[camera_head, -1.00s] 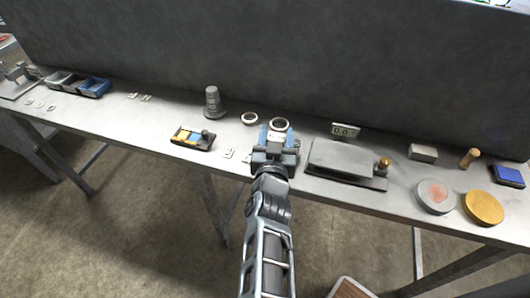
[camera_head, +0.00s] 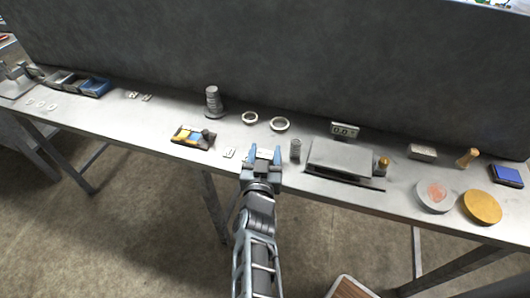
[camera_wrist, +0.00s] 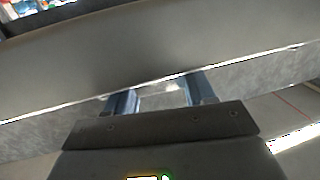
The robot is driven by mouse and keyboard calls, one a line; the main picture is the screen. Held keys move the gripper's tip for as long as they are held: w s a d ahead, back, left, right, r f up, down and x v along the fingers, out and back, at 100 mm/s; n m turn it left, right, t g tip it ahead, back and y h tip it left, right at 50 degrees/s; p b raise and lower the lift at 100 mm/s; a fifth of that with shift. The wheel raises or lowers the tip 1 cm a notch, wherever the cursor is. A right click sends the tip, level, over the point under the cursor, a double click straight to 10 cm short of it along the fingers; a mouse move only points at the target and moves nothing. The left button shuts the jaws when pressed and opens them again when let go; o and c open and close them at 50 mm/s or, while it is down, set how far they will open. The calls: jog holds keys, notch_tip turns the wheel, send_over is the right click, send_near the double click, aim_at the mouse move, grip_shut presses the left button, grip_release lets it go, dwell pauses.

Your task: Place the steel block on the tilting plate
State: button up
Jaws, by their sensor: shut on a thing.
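My gripper (camera_head: 263,155) is over the front part of the bench, left of the tilting plate, with its blue fingers pointing toward the back wall. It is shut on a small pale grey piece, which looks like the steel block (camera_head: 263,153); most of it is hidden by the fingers. In the wrist view a bright bit of the steel block (camera_wrist: 162,88) shows between the fingers. The tilting plate (camera_head: 340,156) is a flat grey plate on a dark base, with a brass knob (camera_head: 384,162) at its right. Nothing lies on it.
A small ribbed cylinder (camera_head: 295,149) stands between my gripper and the plate. A display (camera_head: 345,130) stands behind the plate. Two rings (camera_head: 280,124), a stepped weight (camera_head: 213,101) and a coloured tray (camera_head: 194,137) are left. A grey block (camera_head: 423,152) and two discs (camera_head: 482,207) are right.

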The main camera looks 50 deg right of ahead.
jog(key=o, duration=1.3)
jog(key=shift+o, duration=0.2)
jog(key=shift+f, duration=0.15)
